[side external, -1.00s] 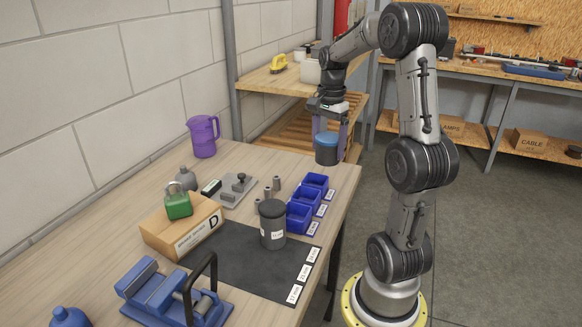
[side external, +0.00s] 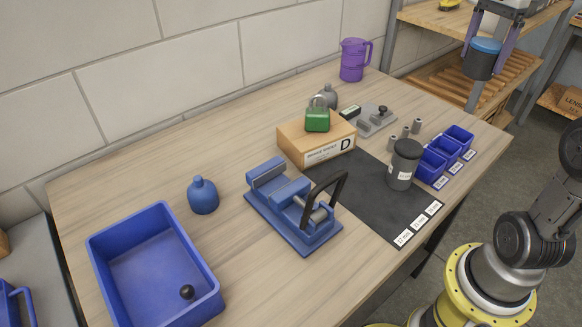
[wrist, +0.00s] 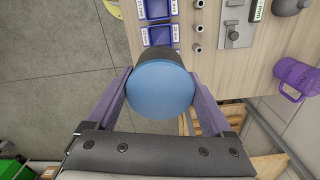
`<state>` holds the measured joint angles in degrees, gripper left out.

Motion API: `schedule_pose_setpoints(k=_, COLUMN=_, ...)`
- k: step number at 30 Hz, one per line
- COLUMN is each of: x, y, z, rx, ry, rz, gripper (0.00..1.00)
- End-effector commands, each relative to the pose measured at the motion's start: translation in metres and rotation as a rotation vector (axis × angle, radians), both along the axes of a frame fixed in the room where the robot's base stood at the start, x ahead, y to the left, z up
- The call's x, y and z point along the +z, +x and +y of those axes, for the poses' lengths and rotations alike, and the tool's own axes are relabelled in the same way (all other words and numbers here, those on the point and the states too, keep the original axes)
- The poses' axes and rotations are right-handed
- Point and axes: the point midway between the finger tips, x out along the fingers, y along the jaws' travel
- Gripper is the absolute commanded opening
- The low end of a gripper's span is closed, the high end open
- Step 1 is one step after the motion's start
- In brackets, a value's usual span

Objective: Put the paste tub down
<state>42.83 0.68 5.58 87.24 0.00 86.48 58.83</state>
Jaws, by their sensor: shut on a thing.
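The paste tub, a dark grey tub with a blue lid (side external: 482,61), hangs upright in my gripper (side external: 486,47). In the side view it is in the air near the far right end of the workbench (side external: 110,182), with a slatted wooden shelf behind it. In the wrist view the round blue lid (wrist: 160,89) fills the space between my two purple fingers, which press on its sides. There the tub overlaps the bench edge, with floor to its left. Its underside is hidden in the wrist view.
A black mat (side external: 375,218) bears a dark lidded jar (side external: 404,165). Small blue bins (side external: 431,166) line the bench edge. A cardboard box (side external: 307,147) carries a green padlock (side external: 317,120). A blue vise (side external: 290,207), blue tray (side external: 160,265) and purple jug (side external: 353,60) stand around.

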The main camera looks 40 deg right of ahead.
Motion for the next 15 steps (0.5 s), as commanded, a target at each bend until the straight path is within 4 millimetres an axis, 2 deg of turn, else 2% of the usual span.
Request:
schedule_pose_setpoints(k=5, x=0.001, y=0.029, z=0.051, rx=0.14, ry=-0.001, rz=-0.002, gripper=0.13)
schedule_pose_setpoints(k=9, x=0.001, y=0.047, z=0.1, rx=0.265, ry=0.0, rz=-0.001, gripper=0.13)
schedule_pose_setpoints(k=15, x=0.002, y=0.059, z=0.171, rx=0.444, ry=0.0, rz=-0.001, gripper=0.13)
